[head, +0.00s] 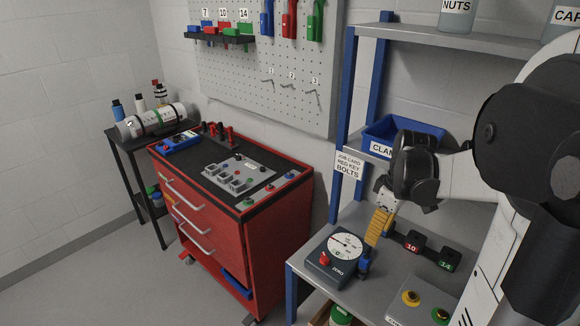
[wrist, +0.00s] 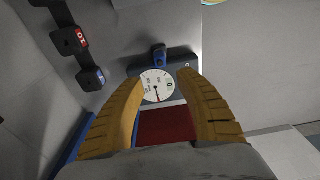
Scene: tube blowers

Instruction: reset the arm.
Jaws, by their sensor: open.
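My gripper (head: 380,226) has yellow ridged fingers and hangs from my arm over the right-hand workbench, pointing down, just right of the dial gauge (head: 328,270). In the wrist view the two fingers (wrist: 162,85) are spread apart with nothing held between them. The round white dial (wrist: 157,86) shows in the gap between the fingertips, below them. I cannot tell how far the fingers are above the gauge.
A blue-topped piece (head: 364,262) stands at the gauge's right side. Black blocks marked 10 (head: 411,243) and 14 (head: 445,259) lie behind. A box with yellow and green buttons (head: 420,302) is in front. A blue bin (head: 383,132) sits on the shelf; a red tool cabinet (head: 275,233) stands left.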

